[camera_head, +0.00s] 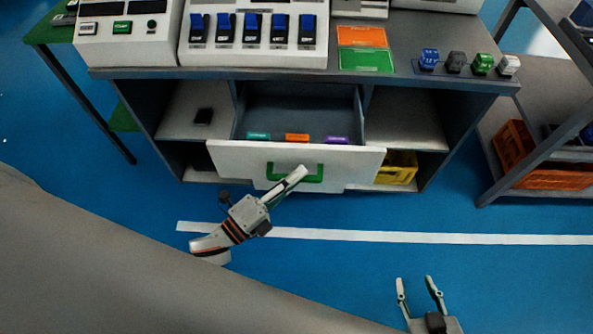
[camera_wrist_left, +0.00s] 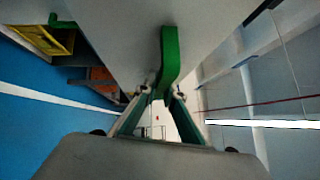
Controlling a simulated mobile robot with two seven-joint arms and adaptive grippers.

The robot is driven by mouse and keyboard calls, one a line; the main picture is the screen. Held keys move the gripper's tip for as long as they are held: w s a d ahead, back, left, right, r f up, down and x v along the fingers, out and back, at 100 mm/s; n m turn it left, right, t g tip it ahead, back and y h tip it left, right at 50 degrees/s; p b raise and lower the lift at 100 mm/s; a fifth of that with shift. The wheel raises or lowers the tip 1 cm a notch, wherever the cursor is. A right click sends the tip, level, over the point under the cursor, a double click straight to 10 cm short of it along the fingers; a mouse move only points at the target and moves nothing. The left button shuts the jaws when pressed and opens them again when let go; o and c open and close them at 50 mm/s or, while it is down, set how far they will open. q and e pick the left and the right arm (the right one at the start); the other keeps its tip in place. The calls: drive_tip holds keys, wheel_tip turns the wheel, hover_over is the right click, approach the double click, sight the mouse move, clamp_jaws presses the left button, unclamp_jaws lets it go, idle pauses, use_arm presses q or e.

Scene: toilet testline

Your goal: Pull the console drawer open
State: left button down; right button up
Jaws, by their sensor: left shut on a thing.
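The console drawer (camera_head: 230,160) is pulled out from under the console top, and its inside shows. A green handle (camera_head: 313,172) sits on its white front. My left gripper (camera_head: 299,174) is at the handle. In the left wrist view its fingers (camera_wrist_left: 161,95) are closed around the lower end of the green handle (camera_wrist_left: 170,55). A teal, an orange (camera_head: 297,138) and a purple item lie in the drawer near its front. My right gripper (camera_head: 418,284) is open and empty over the floor, well apart from the drawer.
The console top (camera_head: 400,40) carries switch panels, orange and green cards and several small coloured blocks. A yellow crate (camera_head: 400,168) stands in the lower right shelf. A rack with an orange crate (camera_head: 540,170) stands at right. The blue floor in front is clear.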

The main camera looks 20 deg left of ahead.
use_arm(q)
drive_tip(key=c, duration=2.1)
unclamp_jaws()
drive_tip(key=shift+c, duration=0.2)
drive_tip(key=v, duration=1.2)
